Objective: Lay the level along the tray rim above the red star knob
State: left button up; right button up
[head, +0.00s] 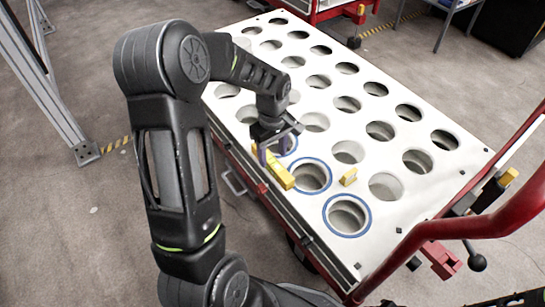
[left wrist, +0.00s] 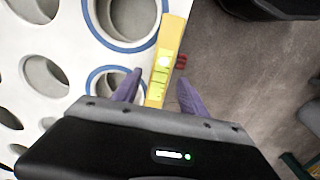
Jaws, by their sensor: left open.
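The level is a yellow bar (head: 280,174) lying along the near left rim of the white tray (head: 405,235). In the left wrist view the level (left wrist: 166,62) shows its pale green vial and overlaps the tray's edge. My left gripper (head: 270,146) is open over the level's far end, with one purple finger on each side of it. The wrist view shows the fingers (left wrist: 159,82) apart, with gaps to the bar. A small red part (left wrist: 181,61) shows beside the level, just outside the rim; it may be the star knob. My right gripper is out of view.
The tray has rows of round holes, some ringed in blue. A small yellow block (head: 349,177) stands between holes. A red tube rail (head: 480,225) curves along the right side. A grey post (head: 50,85) stands at left. Floor left of the tray is mostly clear.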

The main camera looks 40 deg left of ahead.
aim_at(273, 161)
pick_arm(q)
notch_tip(273, 161, up, 8)
jog(key=p, duration=0.2)
jog(key=shift+r, duration=0.25)
dwell(1.4)
